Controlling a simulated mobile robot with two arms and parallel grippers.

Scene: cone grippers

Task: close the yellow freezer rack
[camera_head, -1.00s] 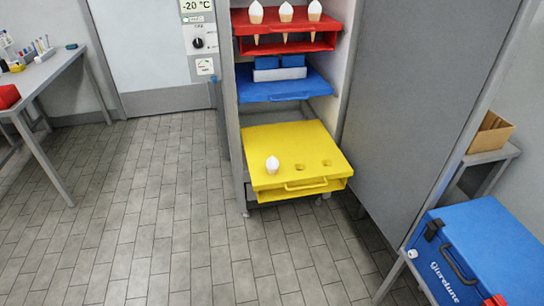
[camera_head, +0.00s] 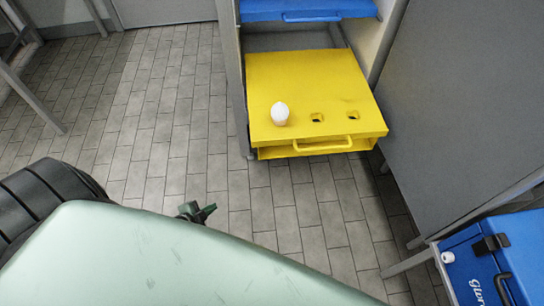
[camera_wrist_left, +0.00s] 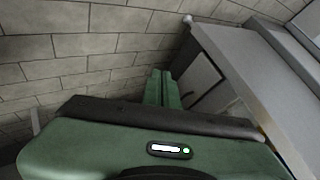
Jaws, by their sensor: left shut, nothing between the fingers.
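The yellow freezer rack (camera_head: 300,88) is slid out toward me from the bottom of the open freezer, in the head view. A handle (camera_head: 322,145) runs along its front edge. A white ice cream (camera_head: 280,113) sits in its left hole, and two holes to the right are empty. My left gripper (camera_head: 197,212) shows small, in front of and left of the rack, apart from it and partly hidden behind my arm. Its fingers also show in the left wrist view (camera_wrist_left: 160,88), shut with nothing between them. My right gripper is not in view.
A blue rack (camera_head: 300,10) is above the yellow one. The open grey freezer door (camera_head: 455,100) stands to the right. A blue case (camera_head: 480,262) is at lower right. A table leg (camera_head: 35,95) is at far left. Tiled floor (camera_head: 165,135) left of the rack is clear.

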